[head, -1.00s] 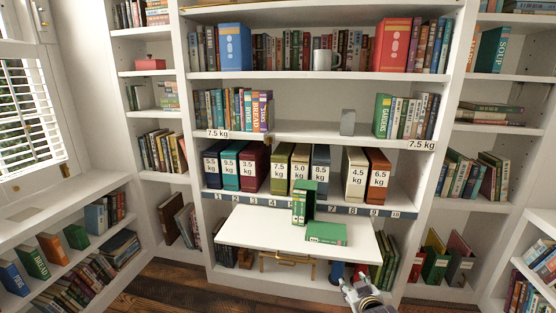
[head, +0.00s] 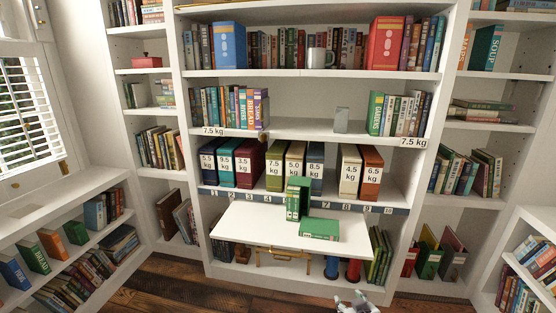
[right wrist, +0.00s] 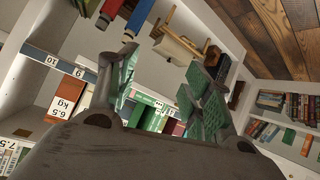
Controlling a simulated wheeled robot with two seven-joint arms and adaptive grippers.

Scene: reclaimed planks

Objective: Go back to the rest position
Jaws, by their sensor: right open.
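My right gripper (head: 354,303) shows only in part at the bottom edge of the head view, in front of and below the white fold-out desk (head: 255,226). In the right wrist view its two fingers (right wrist: 162,92) are spread apart with nothing between them. My left gripper is not in view.
On the desk a green box file (head: 298,199) stands upright and a green book (head: 320,229) lies flat. Behind them is a row of weight-labelled binders (head: 276,166) above a numbered strip. Blue (head: 332,266) and red (head: 353,269) cylinders stand below the desk. Wooden floor (head: 190,286) in front is clear.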

